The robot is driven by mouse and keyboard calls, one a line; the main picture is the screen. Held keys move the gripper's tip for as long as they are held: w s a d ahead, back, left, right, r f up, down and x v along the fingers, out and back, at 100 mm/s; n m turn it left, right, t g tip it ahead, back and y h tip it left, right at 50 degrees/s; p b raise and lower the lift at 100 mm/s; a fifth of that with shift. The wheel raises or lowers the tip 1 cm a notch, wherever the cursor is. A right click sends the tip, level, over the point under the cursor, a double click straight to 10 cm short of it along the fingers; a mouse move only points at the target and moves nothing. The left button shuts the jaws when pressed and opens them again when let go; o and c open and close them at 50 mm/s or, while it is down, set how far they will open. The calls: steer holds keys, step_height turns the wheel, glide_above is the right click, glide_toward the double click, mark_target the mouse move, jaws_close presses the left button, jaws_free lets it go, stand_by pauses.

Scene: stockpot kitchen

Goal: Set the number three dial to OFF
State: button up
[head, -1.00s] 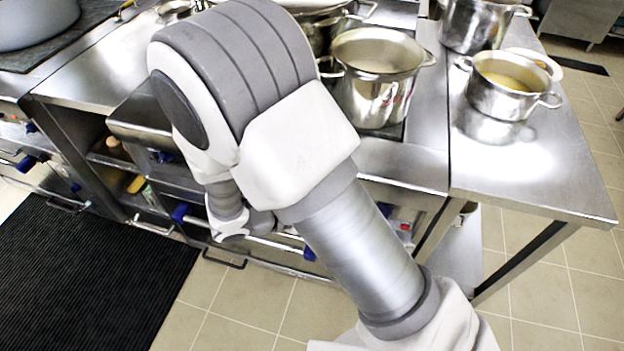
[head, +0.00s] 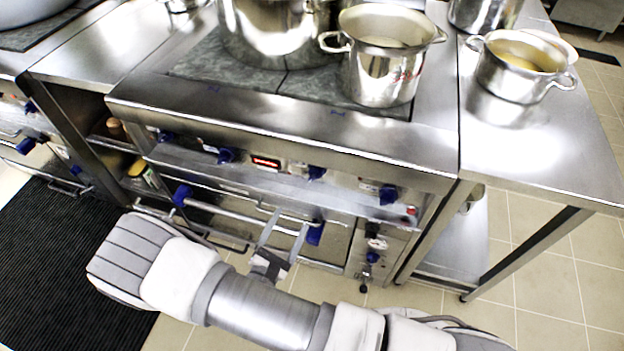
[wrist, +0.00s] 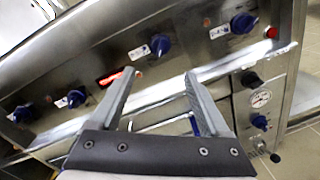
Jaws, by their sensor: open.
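The front panel (head: 345,186) of the stove carries a row of blue dials. The third from the left (head: 316,172) is right of the lit red display and also shows in the wrist view (wrist: 160,45), with a small white label on its left. The label's marks and the dial's setting are too small to read. My gripper (head: 287,222) is open and empty, in front of the stove below the dial row. In the wrist view the fingers (wrist: 160,82) point toward the panel, with the third dial beyond and between their tips. The gripper is apart from the dial.
Other dials are at the left (head: 227,155) and right (head: 388,194). A long handrail (head: 250,214) runs below the panel, close to my gripper. Pots (head: 385,75) stand on the stove top.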

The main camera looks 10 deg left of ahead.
mark_target(312, 179)
steer(key=b+x, duration=0.1)
steer(key=x, duration=1.4)
steer(key=shift+c, duration=0.3)
jaws_close()
